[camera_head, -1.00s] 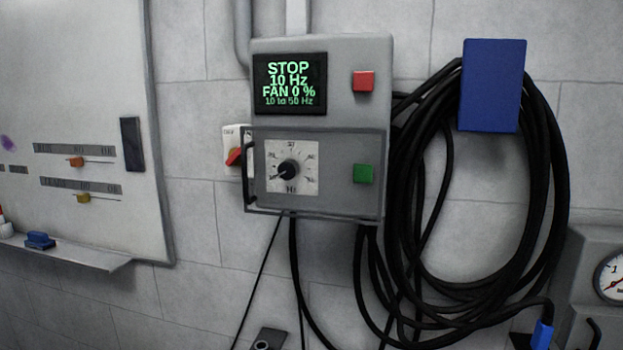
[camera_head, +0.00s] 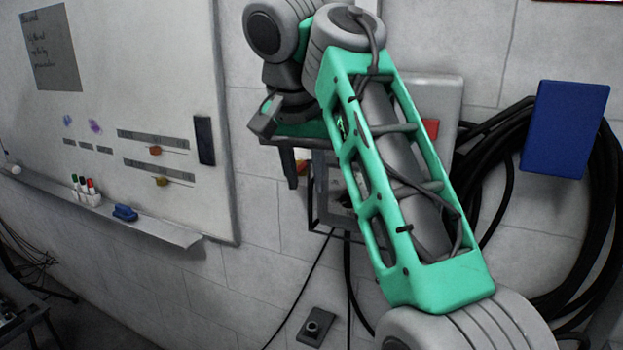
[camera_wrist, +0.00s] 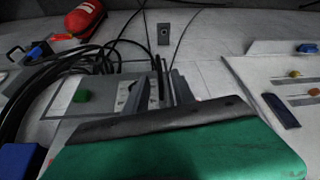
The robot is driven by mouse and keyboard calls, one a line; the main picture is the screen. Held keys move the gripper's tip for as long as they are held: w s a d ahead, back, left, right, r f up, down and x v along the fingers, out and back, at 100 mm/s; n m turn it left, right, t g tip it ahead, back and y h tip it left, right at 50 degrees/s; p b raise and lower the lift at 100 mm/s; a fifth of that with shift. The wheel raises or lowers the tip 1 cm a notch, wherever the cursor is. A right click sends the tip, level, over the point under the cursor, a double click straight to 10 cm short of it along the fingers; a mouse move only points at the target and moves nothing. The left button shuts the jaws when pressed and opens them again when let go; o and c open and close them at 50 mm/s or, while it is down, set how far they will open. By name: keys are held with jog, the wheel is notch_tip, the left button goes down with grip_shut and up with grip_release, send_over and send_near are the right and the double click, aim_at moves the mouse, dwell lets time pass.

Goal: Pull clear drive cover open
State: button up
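The drive box (camera_head: 447,92) hangs on the wall, largely hidden behind my arm in the head view. Its clear cover shows only as a dark frame edge (camera_head: 313,212) at lower left and seems shut. My gripper (camera_head: 304,168) is in front of the box's left side, fingers apart. In the wrist view the picture is inverted; my gripper (camera_wrist: 160,92) has its fingers at the cover's handle side, near the dial panel (camera_wrist: 123,96). A dark upright bar, perhaps the handle (camera_wrist: 158,75), shows between them; contact cannot be told.
A whiteboard (camera_head: 110,60) with a marker tray (camera_head: 165,232) is at left. Black cables (camera_head: 495,140) hang at right beside a blue box (camera_head: 564,128). A small floor-side fixture (camera_head: 315,326) is below. A red extinguisher (camera_wrist: 85,18) shows in the wrist view.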

aim_at(310, 201)
jog(key=b+x, duration=0.2)
jog(key=x, duration=0.5)
jog(key=shift+w+d+f+b, duration=0.15)
jog(key=shift+b, duration=0.2)
jog(key=shift+c, duration=0.3)
grip_shut()
dwell(0.7)
